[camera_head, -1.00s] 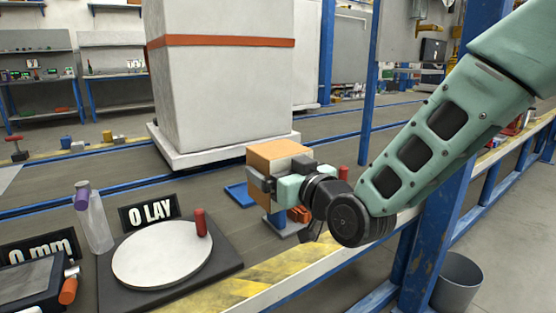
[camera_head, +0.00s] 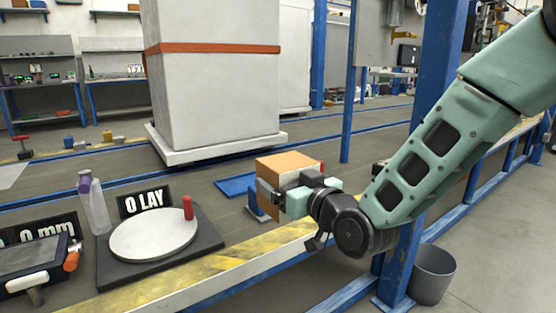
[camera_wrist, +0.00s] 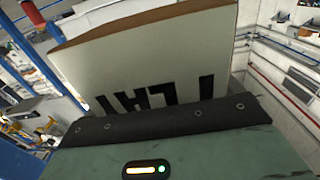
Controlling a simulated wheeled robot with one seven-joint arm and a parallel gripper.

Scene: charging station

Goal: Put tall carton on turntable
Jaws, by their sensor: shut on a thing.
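The carton (camera_head: 286,163) has an orange-brown top and pale sides. In the wrist view the pale carton face (camera_wrist: 150,65) with dark lettering fills much of the picture, slightly tilted; the fingertips are not clear there. The turntable is a white round disc (camera_head: 150,236) on a dark square base, with a red upright knob at its right rim. Nothing else rests on the disc. The carton's lower part is partly hidden by my gripper.
A sign (camera_head: 146,198) stands behind the turntable and a clear bottle (camera_head: 98,210) to its left. A tablet-like device (camera_head: 30,262) lies at far left. A blue post (camera_head: 433,130) rises beside my arm.

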